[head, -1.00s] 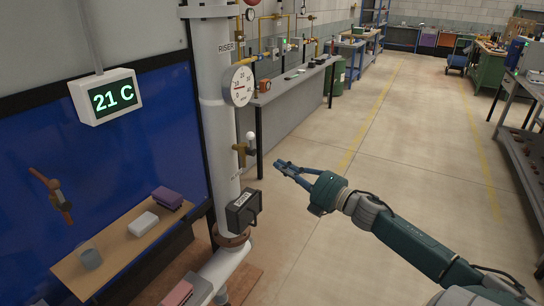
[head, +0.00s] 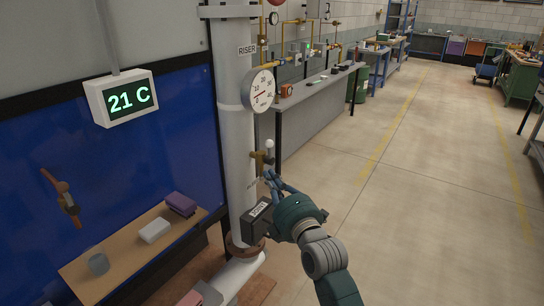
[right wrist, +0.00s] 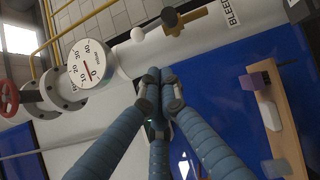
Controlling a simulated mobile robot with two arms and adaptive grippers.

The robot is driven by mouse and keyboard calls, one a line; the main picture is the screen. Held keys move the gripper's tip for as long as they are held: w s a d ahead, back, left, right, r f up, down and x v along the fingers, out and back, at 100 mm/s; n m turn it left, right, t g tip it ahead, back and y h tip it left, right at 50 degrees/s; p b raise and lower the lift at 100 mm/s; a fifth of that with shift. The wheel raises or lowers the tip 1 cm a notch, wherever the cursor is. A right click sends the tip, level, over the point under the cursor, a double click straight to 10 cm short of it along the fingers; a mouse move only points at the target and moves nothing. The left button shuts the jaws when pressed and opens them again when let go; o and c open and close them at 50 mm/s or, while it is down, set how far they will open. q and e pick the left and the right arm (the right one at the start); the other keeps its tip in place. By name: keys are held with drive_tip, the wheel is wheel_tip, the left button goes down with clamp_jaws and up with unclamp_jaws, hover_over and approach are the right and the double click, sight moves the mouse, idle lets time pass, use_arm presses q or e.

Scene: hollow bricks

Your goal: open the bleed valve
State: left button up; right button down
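The bleed valve (head: 260,159) is a small brass fitting on the right side of the white riser pipe (head: 236,130), with a white ball knob (head: 268,145) at its top. In the right wrist view the brass valve (right wrist: 185,26) shows beside a BLEED label, with its pale knob (right wrist: 138,34). My right gripper (head: 268,176) is just below and in front of the valve, apart from the knob. In the right wrist view its blue fingertips (right wrist: 159,76) are drawn together with nothing between them. My left gripper is not in view.
A round gauge (head: 260,91) is on the riser above the valve, and a dark box (head: 257,221) is below it. A blue panel (head: 150,150) with a wooden shelf (head: 90,262) stands left. A grey bench (head: 315,120) is behind. The floor to the right is clear.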

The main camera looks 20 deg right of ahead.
sight(270, 153)
drive_tip(key=w, duration=0.3)
drive_tip(key=w+d+p, duration=0.1)
drive_tip(key=w, duration=0.1)
drive_tip(key=w+p, duration=0.1)
drive_tip(key=w, duration=0.2)
drive_tip(key=shift+w+d+r, duration=0.2)
drive_tip(key=shift+w+r, duration=0.1)
drive_tip(key=shift+r, duration=0.05)
drive_tip(key=shift+w+d, duration=0.3)
drive_tip(key=shift+d, duration=0.1)
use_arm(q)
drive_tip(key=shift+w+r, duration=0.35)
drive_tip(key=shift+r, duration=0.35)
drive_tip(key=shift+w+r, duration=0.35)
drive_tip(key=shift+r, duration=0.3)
use_arm(e)
drive_tip(key=shift+w+r+p, duration=0.1)
drive_tip(key=shift+r+p, duration=0.1)
drive_tip(key=shift+p, duration=0.25)
drive_tip(key=shift+w+d+r+m+g+p, duration=0.25)
drive_tip(key=shift+w+d+m+g+p, duration=0.2)
drive_tip(key=shift+m+p, duration=0.45)
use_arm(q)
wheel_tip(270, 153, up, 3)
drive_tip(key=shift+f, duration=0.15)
use_arm(e)
drive_tip(key=shift+f, duration=0.1)
